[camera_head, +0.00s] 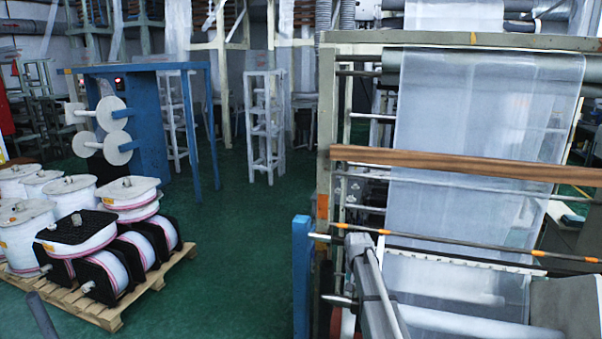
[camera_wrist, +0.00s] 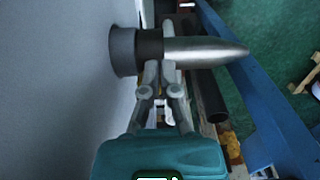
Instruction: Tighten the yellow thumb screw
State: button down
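No yellow thumb screw can be made out in either view. In the wrist view my gripper (camera_wrist: 160,72) has its two grey fingers close together at the underside of a pointed silver shaft end (camera_wrist: 205,52) with a dark collar (camera_wrist: 123,52). The fingertips overlap the collar and shaft in the picture. I cannot tell whether they touch it, or whether anything small sits between them. In the head view a similar pointed metal end (camera_head: 338,300) sticks out left from the film machine, beside a grey roller (camera_head: 377,290). My gripper cannot be made out there.
A pale grey surface (camera_wrist: 50,90) fills the wrist view's left. A blue post (camera_head: 302,275) stands left of the machine frame (camera_head: 325,130). A pallet (camera_head: 105,312) with white spools stands at left. Green floor (camera_head: 230,250) lies open between.

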jog(key=shift+s+a, duration=0.2)
jog(key=shift+r, duration=0.15)
notch_tip(320, 180, up, 6)
jog(key=p, duration=0.6)
jog(key=shift+f, duration=0.2)
dwell(0.4)
